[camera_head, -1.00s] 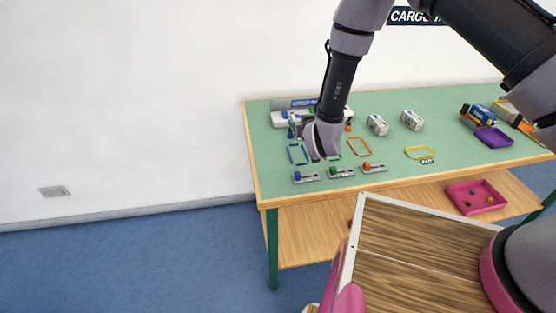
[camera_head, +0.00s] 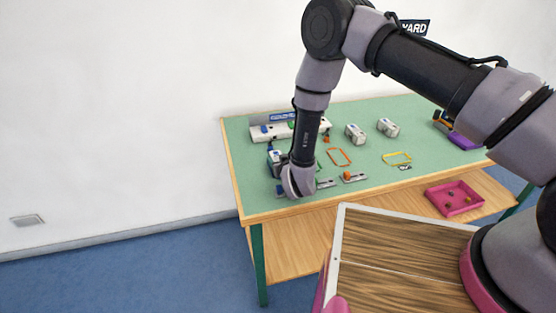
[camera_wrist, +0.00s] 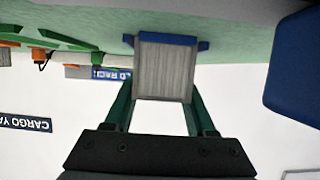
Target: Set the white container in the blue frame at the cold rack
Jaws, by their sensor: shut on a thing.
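The white container (camera_wrist: 166,65) shows its grey-white ribbed end in the wrist view, between the two dark green fingers of my gripper (camera_wrist: 161,90). My gripper is shut on it. In the head view the container (camera_head: 274,157) is at the table's left end, partly hidden by my wrist. The blue frame (camera_wrist: 204,44) runs across the container's table-side edge and sticks out on both sides. The container appears to sit in or just over it; full seating cannot be told. The cold rack sign (camera_wrist: 112,73) is upside down in the wrist view.
A large blue block (camera_wrist: 292,65) is close at the right of the wrist view. Orange (camera_head: 339,157) and yellow (camera_head: 397,158) frames, two grey-white containers (camera_head: 355,133) and small slider units (camera_head: 354,177) are on the green table (camera_head: 365,185).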

